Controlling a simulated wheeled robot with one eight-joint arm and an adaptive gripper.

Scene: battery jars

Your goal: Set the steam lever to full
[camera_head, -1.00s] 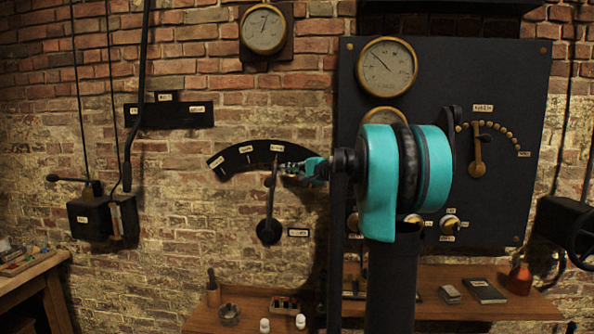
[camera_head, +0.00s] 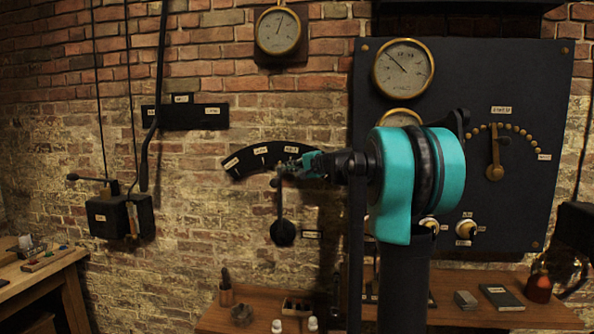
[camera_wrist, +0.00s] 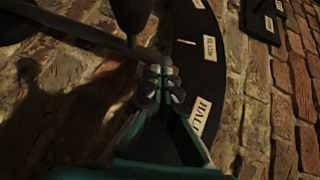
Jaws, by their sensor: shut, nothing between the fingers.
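The lever at my gripper, which I take for the steam lever (camera_head: 281,205), is a dark arm on a round wall pivot, almost upright and tipped slightly left. Its upper end lies below a black curved scale (camera_head: 262,159) with three pale labels, nearest the right one. In the wrist view, the scale (camera_wrist: 188,72) shows a label reading HALF or HALT; the others are unclear. My gripper (camera_head: 288,168) is shut and empty, its tips at the lever's upper end from the right. In the wrist view, my gripper (camera_wrist: 167,85) is close against a grey rod (camera_wrist: 90,38); contact is unclear.
A dark panel (camera_head: 520,210) with gauges (camera_head: 403,68) and a brass dial lever (camera_head: 495,155) stands right, partly behind my arm. A wall box with a lever (camera_head: 105,215) is left. A wooden bench (camera_head: 455,312) with small items runs below.

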